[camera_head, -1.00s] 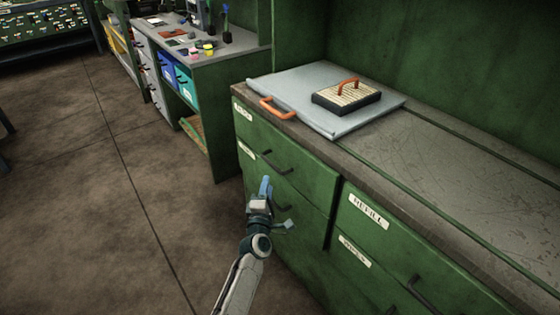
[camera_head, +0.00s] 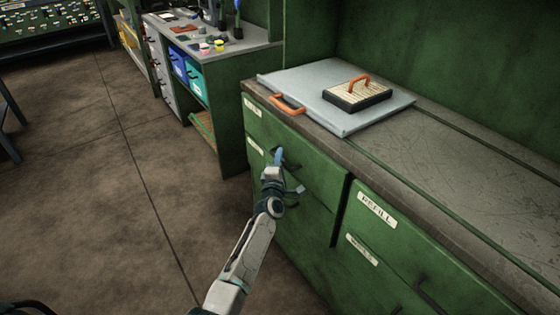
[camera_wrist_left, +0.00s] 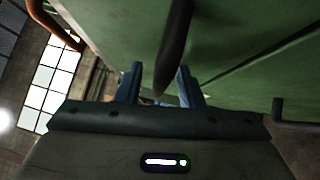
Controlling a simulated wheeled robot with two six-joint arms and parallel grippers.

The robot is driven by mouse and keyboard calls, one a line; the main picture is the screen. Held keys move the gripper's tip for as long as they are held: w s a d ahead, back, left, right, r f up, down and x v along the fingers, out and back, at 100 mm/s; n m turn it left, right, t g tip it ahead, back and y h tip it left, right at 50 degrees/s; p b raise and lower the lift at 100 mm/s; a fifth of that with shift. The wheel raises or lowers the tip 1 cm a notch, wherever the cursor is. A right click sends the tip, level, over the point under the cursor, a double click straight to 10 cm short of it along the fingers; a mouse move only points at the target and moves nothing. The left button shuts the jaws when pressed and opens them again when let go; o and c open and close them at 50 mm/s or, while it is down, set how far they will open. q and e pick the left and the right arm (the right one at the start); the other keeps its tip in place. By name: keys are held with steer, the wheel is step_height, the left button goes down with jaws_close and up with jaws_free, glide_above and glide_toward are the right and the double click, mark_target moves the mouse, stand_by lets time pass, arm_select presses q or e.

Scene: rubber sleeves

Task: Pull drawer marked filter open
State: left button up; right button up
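The green cabinet has a left column of drawers with small white labels, too blurred to read surely. The upper left drawer (camera_head: 312,166) is closed, with a label (camera_head: 253,109) and a dark bar handle (camera_head: 292,166). A second label (camera_head: 255,146) sits below it. My left gripper (camera_head: 278,157) is at the upper left drawer's handle, partly covering it. In the left wrist view its two fingers (camera_wrist_left: 160,88) are apart, with a dark bar handle (camera_wrist_left: 175,45) between them; contact is unclear. My right gripper is not in view.
A right drawer label (camera_head: 377,210) seems to read REFILL; another label (camera_head: 361,249) is below. A grey board (camera_head: 300,82) with an orange handle (camera_head: 287,104) and a dark block (camera_head: 357,96) lie on the counter. Open floor (camera_head: 90,200) is at left.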

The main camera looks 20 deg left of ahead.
arm_select(q)
jaws_close()
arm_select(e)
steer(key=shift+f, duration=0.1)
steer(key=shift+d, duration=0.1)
